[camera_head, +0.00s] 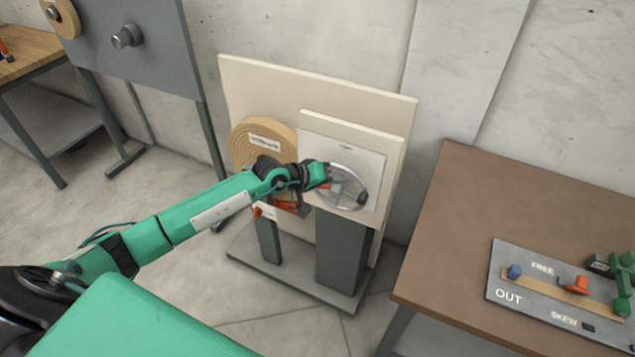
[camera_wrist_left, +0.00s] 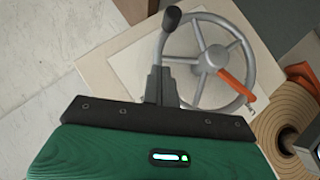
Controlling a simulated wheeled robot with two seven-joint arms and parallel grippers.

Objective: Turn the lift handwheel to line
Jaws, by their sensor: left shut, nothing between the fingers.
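The lift handwheel (camera_head: 362,184) is a grey spoked wheel on a pale plate of an upright panel. It has a dark knob (camera_head: 361,198) on its rim. In the wrist view the wheel (camera_wrist_left: 195,103) shows its hub and spokes, an orange bar (camera_wrist_left: 237,86) running from hub to rim, and the knob (camera_wrist_left: 171,19) at upper left. My left gripper (camera_head: 328,176) is in front of the wheel's left part in the head view. In the wrist view its fingers (camera_wrist_left: 157,72) are shut and empty beside the rim, below the knob. Contact cannot be told.
A tan spiral roll (camera_head: 262,133) with a label stands left of the wheel; it also shows in the wrist view (camera_wrist_left: 277,123). A brown table (camera_head: 480,205) at right holds a grey board (camera_head: 505,262) marked FREE, OUT and SKEW. A grey panel stands at upper left.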

